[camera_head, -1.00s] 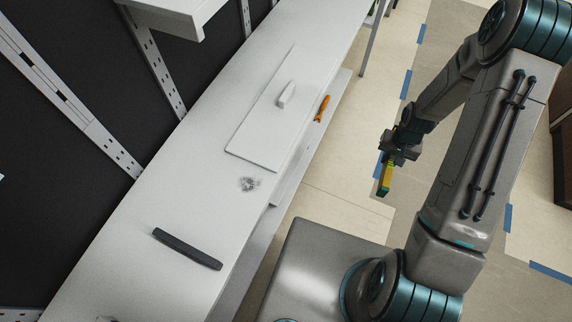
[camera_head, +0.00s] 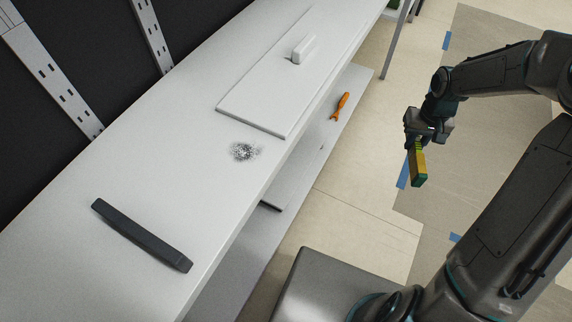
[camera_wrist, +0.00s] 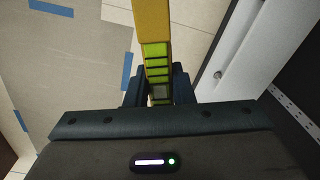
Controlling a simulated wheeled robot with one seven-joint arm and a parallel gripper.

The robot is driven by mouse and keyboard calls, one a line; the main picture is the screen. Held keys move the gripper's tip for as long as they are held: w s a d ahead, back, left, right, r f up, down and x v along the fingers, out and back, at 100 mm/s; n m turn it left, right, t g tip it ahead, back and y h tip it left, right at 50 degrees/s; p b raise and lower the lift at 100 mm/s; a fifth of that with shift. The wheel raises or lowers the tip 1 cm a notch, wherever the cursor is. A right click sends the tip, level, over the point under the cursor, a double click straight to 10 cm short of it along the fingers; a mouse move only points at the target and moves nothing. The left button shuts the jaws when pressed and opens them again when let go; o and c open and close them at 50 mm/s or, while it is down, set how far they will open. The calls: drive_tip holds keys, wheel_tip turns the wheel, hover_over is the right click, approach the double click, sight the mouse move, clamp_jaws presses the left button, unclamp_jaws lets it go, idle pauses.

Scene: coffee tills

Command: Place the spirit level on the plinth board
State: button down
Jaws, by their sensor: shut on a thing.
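The spirit level (camera_head: 418,168) is a yellow bar with green parts. My gripper (camera_head: 415,141) is shut on one end of it. The level hangs down over the floor, right of the white shelf. In the wrist view the level (camera_wrist: 153,32) extends away from between my fingers (camera_wrist: 158,88). A flat white board (camera_head: 262,108), which looks like the plinth board, lies on the shelf top. A small white block (camera_head: 303,49) stands on this board. My gripper is well apart from the board, out to its right.
A dark bar (camera_head: 140,235) lies on the near part of the shelf top (camera_head: 185,165). A speckled dark patch (camera_head: 243,152) is just in front of the board. An orange tool (camera_head: 341,106) lies on the lower shelf (camera_head: 345,83). Blue tape marks the floor.

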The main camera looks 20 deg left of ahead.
drive_tip(key=w+a+f+n+b, duration=0.1)
drive_tip(key=w+a+f+n, duration=0.25)
drive_tip(key=a+n, duration=0.45)
drive_tip(key=w+a+f+n+b, duration=0.2)
drive_tip(key=w+a+f+n, duration=0.15)
drive_tip(key=a+n, duration=0.4)
drive_tip(key=w+a+f+n+b, duration=0.1)
drive_tip(key=w+a+f+n, duration=0.1)
drive_tip(key=a+f+n, duration=0.4)
drive_tip(key=s+a+f+n, duration=0.1)
drive_tip(key=a+f+n, duration=0.3)
drive_tip(key=a+n, duration=0.7)
drive_tip(key=shift+m, duration=0.25)
drive_tip(key=s+a+f+b, duration=0.1)
drive_tip(key=s+a+f, duration=0.1)
drive_tip(key=s, duration=0.1)
drive_tip(key=s+a+f+b, duration=0.2)
drive_tip(key=s+f, duration=0.1)
drive_tip(key=s, duration=0.1)
drive_tip(key=s+a+f+b, duration=0.1)
drive_tip(key=s+a+f, duration=0.1)
drive_tip(key=s, duration=0.1)
drive_tip(key=shift+s+a+f, duration=0.25)
drive_tip(key=shift+a, duration=0.15)
drive_tip(key=shift+f+b, duration=1.3)
drive_tip(key=shift+f, duration=0.65)
drive_tip(key=shift+f+b, duration=0.4)
drive_tip(key=shift+f, duration=0.2)
